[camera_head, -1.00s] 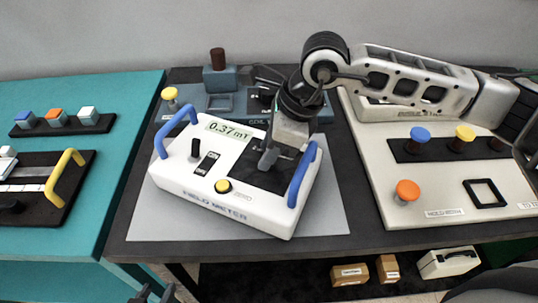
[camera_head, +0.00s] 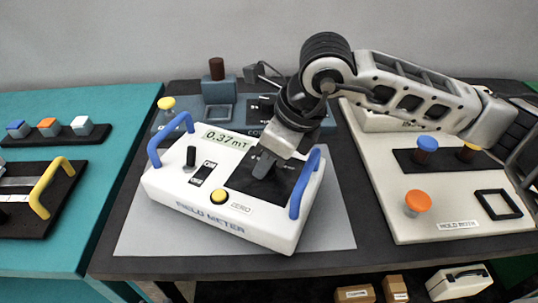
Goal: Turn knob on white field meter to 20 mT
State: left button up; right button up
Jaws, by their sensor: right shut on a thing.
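The white field meter (camera_head: 170,187) stands tilted to the picture's edges on a grey mat (camera_head: 335,233), with blue handles at its left and right. Its display (camera_head: 228,139) reads 0.37 mT. A black toggle (camera_head: 191,156), an on/off switch (camera_head: 203,174) and a yellow zero button (camera_head: 219,196) show on its top. My right gripper (camera_head: 264,166) points down over the black dial panel (camera_head: 285,182) and is shut. The knob between its fingers is hidden by the gripper, as are the range marks. My left gripper is not in view.
A white board (camera_head: 400,217) with blue, yellow and orange knobs stands to the right. A blue-grey coil unit (camera_head: 220,113) is behind the meter. A teal table (camera_head: 105,165) with blocks and a yellow-handled device is at left. Boxes (camera_head: 354,294) lie below.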

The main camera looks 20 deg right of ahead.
jog(key=o, duration=1)
jog(key=shift+r, duration=0.1)
jog(key=v, duration=1.5)
jog(key=shift+s+d+r, duration=0.2)
jog(key=shift+r, duration=0.15)
